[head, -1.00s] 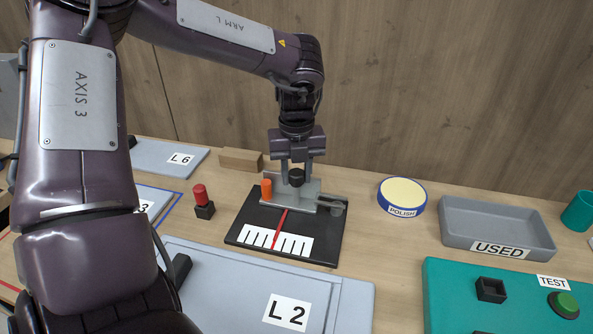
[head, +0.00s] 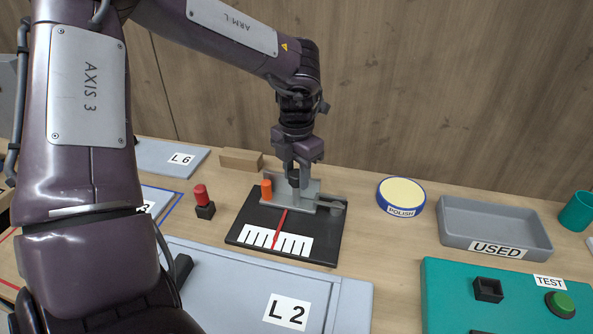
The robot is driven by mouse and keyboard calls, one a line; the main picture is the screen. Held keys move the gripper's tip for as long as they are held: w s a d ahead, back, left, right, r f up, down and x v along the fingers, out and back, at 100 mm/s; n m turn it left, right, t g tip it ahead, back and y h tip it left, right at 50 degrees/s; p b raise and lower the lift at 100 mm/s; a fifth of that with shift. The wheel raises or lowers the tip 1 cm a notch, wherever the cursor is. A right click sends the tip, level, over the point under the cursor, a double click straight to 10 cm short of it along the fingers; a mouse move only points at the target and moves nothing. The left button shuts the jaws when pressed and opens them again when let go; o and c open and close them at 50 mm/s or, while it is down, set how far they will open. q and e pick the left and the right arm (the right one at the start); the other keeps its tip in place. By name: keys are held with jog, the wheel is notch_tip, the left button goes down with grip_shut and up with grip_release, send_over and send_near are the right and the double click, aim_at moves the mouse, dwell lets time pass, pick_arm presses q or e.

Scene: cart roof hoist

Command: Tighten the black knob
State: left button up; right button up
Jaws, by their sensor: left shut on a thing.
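The black knob (head: 293,180) sits on a grey metal bracket (head: 318,188) at the back of a black base plate (head: 243,232). My left gripper (head: 296,177) points straight down over the knob and is shut on it; the fingers hide much of the knob. A red pointer (head: 280,227) lies across a white scale card (head: 265,241) with black marks on the same plate. An orange peg (head: 266,189) stands just left of the knob. My right gripper is not in view.
A red-topped black block (head: 203,202) stands left of the plate. A POLISH tin (head: 401,193), a grey USED tray (head: 490,215) and a teal TEST box (head: 440,290) are on the right. A panel marked L2 (head: 240,290) lies in front. A wooden block (head: 240,160) is behind.

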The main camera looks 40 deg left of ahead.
pick_arm(q)
jog(key=m, duration=0.4)
jog(key=shift+w+a+r+m, duration=0.1)
jog(key=shift+w+r+m, duration=0.1)
jog(key=shift+r+m, duration=0.1)
dwell(0.3)
jog(key=o, duration=0.8)
jog(key=shift+o, duration=0.8)
jog(key=shift+s+f, duration=0.15)
jog(key=shift+s, duration=0.05)
jog(key=shift+r, duration=3.9)
